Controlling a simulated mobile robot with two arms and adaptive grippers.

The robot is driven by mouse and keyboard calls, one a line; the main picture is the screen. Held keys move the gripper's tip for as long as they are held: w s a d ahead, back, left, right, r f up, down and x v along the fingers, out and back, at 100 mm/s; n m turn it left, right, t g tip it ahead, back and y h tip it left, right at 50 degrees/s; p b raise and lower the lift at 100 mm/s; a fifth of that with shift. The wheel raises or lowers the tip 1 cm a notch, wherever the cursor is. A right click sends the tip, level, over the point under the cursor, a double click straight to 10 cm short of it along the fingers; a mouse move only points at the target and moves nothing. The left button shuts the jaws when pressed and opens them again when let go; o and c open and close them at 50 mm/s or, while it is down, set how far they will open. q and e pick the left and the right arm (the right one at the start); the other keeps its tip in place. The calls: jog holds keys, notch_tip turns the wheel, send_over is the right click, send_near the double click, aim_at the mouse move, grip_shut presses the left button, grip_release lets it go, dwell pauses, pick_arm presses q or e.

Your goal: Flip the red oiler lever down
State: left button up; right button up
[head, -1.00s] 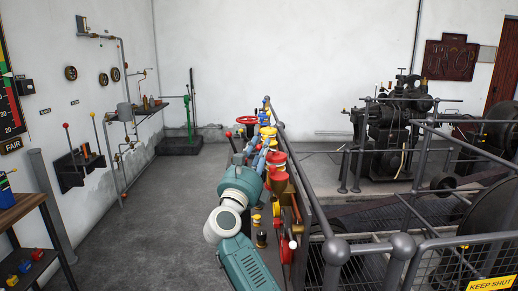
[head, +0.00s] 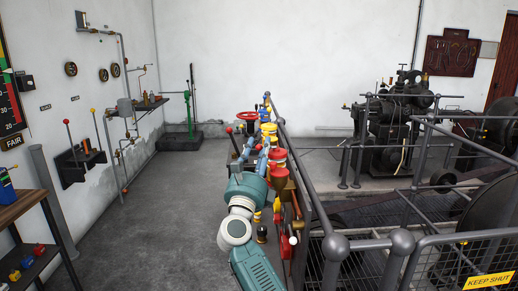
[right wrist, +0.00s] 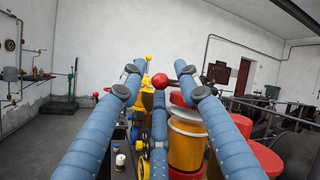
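My right gripper (head: 258,145) has blue padded fingers and reaches forward over the row of machine parts in the head view. In the right wrist view its fingers (right wrist: 159,72) are spread apart, with nothing held between them. A red ball knob (right wrist: 160,80) shows between the fingertips, seemingly just beyond them; its rod is hidden and I cannot tell if it touches a finger. I cannot tell for sure that this is the oiler lever. A yellow ball (right wrist: 149,58) is just above and left of it. My left gripper is not in view.
A red and yellow cylinder (right wrist: 187,140) stands close by the right finger. A grey railing (head: 312,190) runs along the right of the parts. Another red-knobbed lever (head: 229,131) stands left of the gripper. The floor (head: 170,210) at left is clear.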

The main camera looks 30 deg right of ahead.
jog(key=v, duration=1.2)
jog(key=shift+f, duration=0.1)
dwell(0.4)
